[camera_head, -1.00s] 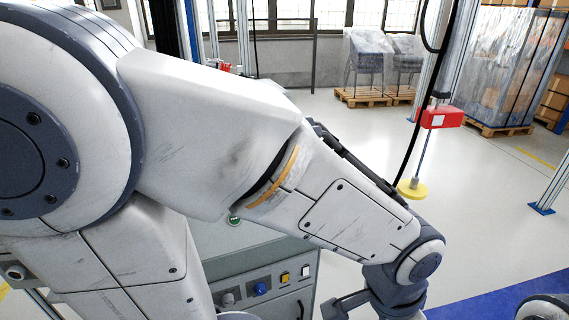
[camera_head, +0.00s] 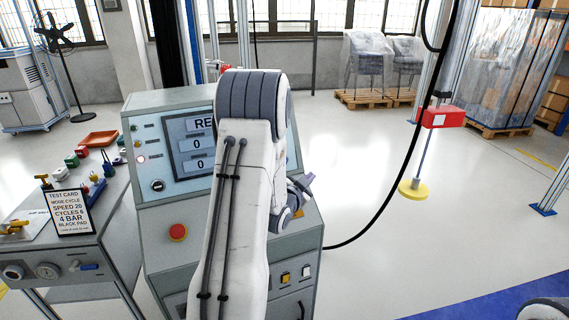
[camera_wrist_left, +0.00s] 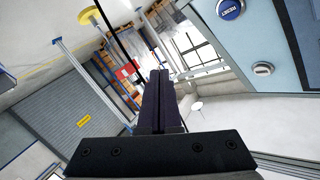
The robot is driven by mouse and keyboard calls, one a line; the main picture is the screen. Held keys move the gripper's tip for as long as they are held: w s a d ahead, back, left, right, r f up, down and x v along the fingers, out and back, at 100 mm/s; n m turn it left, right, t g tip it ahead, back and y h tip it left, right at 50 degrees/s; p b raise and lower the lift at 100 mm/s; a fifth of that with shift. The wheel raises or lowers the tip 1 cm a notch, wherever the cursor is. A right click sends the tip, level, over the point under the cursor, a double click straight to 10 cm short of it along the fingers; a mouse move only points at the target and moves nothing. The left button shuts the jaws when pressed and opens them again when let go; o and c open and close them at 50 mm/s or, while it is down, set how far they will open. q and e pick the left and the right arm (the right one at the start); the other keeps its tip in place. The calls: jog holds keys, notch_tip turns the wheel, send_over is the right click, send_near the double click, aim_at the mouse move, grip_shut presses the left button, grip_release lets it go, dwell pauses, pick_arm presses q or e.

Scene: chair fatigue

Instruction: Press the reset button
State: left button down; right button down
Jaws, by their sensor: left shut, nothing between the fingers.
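The control cabinet (camera_head: 160,225) stands in the middle of the head view, its screen partly hidden by my left arm. In the left wrist view, a blue round button with a white rim and lettering that looks like RESET (camera_wrist_left: 230,8) sits on a light blue panel at the upper right. It is hidden in the head view. My left gripper (camera_head: 306,181) is at the cabinet's right side in the head view. In the left wrist view its fingers (camera_wrist_left: 158,85) are shut, empty and apart from the button. My right gripper is out of view.
A pale round button (camera_wrist_left: 263,68) is on the same panel. A red mushroom button (camera_head: 178,232) is on the cabinet's sloped front. A side table with a test card (camera_head: 70,212) stands left.

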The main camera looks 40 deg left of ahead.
pick_arm(q)
jog(key=a, duration=0.1)
jog(key=s+a, duration=0.1)
jog(key=a+t+y, duration=0.1)
jog(key=shift+s+a+r, duration=0.2)
jog(key=shift+a+r, duration=0.05)
jog(key=shift+a, duration=0.05)
jog(key=w+a, duration=0.1)
jog(key=a, duration=0.1)
jog(key=w+a+f, duration=0.1)
jog(key=a, duration=0.1)
jog(key=w+a+f, duration=0.1)
jog(key=a, duration=0.1)
jog(key=shift+w+a, duration=0.2)
jog(key=shift+w, duration=0.05)
jog(key=shift+w+a+f+b, duration=0.1)
jog(key=shift+w+a+b, duration=0.25)
jog(key=shift+a, duration=0.2)
jog(key=shift+a+f, duration=0.1)
dwell(1.5)
jog(key=shift+w+a+b, duration=0.2)
jog(key=shift+a+b, duration=0.05)
jog(key=shift+b, duration=0.05)
